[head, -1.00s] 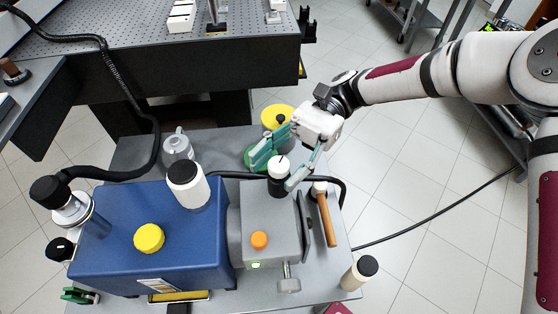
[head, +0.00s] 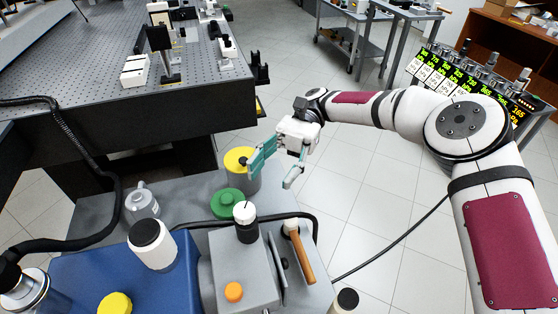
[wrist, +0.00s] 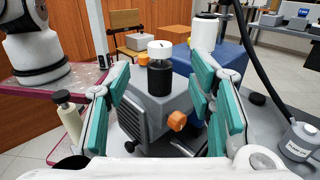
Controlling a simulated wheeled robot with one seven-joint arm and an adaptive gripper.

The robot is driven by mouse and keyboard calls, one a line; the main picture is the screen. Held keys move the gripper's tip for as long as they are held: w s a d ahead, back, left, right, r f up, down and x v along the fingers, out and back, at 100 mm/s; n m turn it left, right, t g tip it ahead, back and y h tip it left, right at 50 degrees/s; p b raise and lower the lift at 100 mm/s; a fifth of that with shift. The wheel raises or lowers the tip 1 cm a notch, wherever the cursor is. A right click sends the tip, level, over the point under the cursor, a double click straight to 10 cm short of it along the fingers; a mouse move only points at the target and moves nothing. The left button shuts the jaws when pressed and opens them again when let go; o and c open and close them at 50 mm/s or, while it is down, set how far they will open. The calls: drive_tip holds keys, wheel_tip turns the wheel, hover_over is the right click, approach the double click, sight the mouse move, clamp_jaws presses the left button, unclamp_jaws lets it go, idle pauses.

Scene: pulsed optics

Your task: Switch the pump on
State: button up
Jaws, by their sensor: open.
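The pump has a blue body (head: 175,270) and a grey motor box (head: 242,270) with an orange knob (head: 234,292). On the box stands a black cylinder with a white dial cap (head: 244,210); the cap carries a dark mark. In the wrist view the dial cap (wrist: 160,50) and orange knob (wrist: 177,121) show ahead, between the spread fingers. My gripper (head: 276,168) is open and empty, behind and above the dial cap in the head view, apart from it. Which part is the switch, and its state, I cannot tell.
A black hose crosses behind the pump.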

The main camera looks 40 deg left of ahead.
drive_tip(key=shift+w, duration=1)
drive_tip(key=shift+r, duration=0.1)
